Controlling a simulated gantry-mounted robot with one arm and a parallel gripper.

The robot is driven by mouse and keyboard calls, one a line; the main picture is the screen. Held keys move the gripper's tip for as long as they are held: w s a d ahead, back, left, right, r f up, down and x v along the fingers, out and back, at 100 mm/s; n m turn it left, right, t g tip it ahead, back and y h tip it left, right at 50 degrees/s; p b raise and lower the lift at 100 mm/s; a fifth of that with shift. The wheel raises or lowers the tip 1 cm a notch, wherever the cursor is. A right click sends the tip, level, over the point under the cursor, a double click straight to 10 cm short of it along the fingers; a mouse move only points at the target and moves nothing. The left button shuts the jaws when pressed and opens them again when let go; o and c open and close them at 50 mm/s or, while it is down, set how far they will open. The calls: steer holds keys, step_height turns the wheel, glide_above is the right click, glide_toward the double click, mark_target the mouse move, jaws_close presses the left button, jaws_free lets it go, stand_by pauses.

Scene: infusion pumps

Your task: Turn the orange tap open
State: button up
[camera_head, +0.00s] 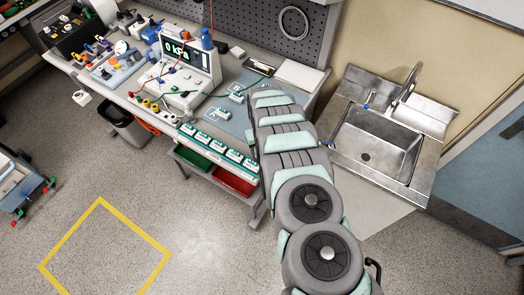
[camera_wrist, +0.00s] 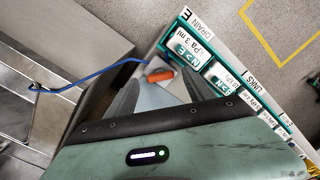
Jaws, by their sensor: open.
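The orange tap (camera_wrist: 160,76) shows in the wrist view as a small orange handle. It lies between the tips of my gripper (camera_wrist: 159,79), as seen from the wrist. The two grey fingers are apart, with a gap on each side of the tap in the picture. I cannot tell how far the tips are from it in depth. A blue tube (camera_wrist: 95,73) runs from the sink side to near the tap. In the head view my arm hides the tap and the gripper.
A labelled strip with green-and-white modules (camera_wrist: 225,80) runs along the bench edge beside the tap. The steel sink (camera_head: 375,140) is to the right in the head view. A pressure display (camera_head: 185,62) stands on the bench. Red and green bins (camera_head: 230,180) sit below the edge.

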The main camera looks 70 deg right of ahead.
step_height(320, 180, up, 10)
steer(key=b, duration=0.1)
steer(key=shift+b, duration=0.4)
steer(key=shift+f, duration=0.1)
stand_by(0.4)
